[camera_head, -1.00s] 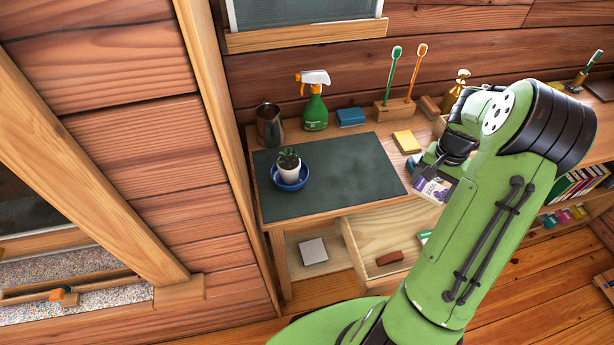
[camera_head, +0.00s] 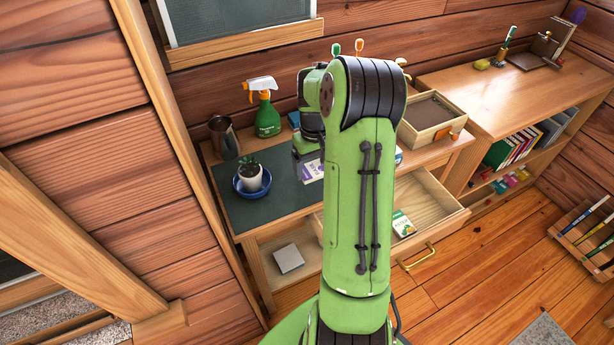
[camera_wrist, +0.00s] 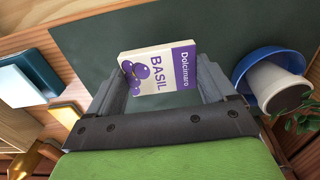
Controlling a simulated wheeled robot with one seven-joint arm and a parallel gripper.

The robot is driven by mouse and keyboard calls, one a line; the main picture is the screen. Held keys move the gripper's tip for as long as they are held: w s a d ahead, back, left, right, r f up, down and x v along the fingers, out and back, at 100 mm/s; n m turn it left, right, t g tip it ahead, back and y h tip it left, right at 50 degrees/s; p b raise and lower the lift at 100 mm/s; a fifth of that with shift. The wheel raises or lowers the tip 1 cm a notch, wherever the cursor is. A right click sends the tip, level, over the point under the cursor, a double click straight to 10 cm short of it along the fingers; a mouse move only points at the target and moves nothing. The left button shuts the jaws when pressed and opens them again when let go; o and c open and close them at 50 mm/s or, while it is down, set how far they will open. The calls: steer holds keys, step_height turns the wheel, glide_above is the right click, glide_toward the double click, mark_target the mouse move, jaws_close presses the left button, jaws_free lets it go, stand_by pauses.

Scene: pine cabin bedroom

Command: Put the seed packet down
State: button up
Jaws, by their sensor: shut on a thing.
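The seed packet (camera_wrist: 160,73) is cream and purple and reads "Dolcimaro BASIL" in the wrist view. My gripper (camera_wrist: 158,82) is shut on it, with one finger at each side. In the head view the packet (camera_head: 313,171) shows only in part, beside my arm, over the right part of the dark green mat (camera_head: 252,212). I cannot tell whether the packet touches the mat.
A potted plant in a blue dish (camera_head: 252,180), a metal pitcher (camera_head: 223,138) and a green spray bottle (camera_head: 267,115) stand at the desk's left. An open drawer (camera_head: 437,203) holds another packet (camera_head: 403,224). A wooden tray (camera_head: 432,115) stands at right.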

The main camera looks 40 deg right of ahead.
mark_target(314, 169)
step_height(314, 169, down, 4)
steer(key=shift+r+b, duration=0.15)
steer(key=shift+b, duration=0.3)
